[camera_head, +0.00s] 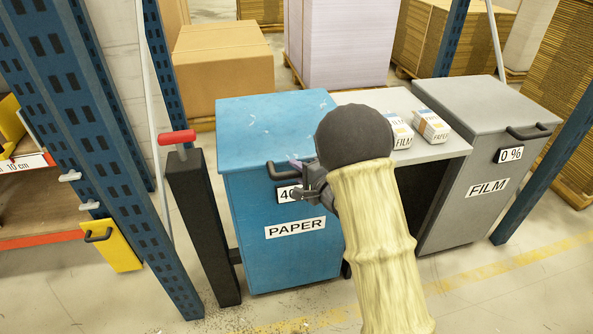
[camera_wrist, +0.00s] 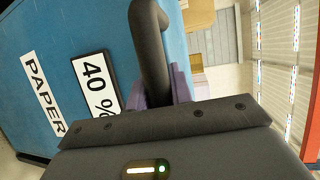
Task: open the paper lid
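The blue paper bin (camera_head: 290,245) has a PAPER label on its front, and its lid (camera_head: 265,125) lies flat and closed on top. A dark handle (camera_head: 271,172) sticks out at the lid's front edge. My gripper (camera_head: 297,178) is at this handle, partly hidden by my arm. In the wrist view the handle (camera_wrist: 152,45) runs between the two purple fingers of my gripper (camera_wrist: 160,90). The fingers lie close against both its sides and look shut on it. A 40 % sign (camera_wrist: 95,85) is beside it.
A grey film bin (camera_head: 480,190) stands to the right, reading 0 %. A grey counter (camera_head: 440,150) with small boxes (camera_head: 430,126) is between the bins. A black post with a red top (camera_head: 200,220) and a blue rack upright (camera_head: 125,200) stand left.

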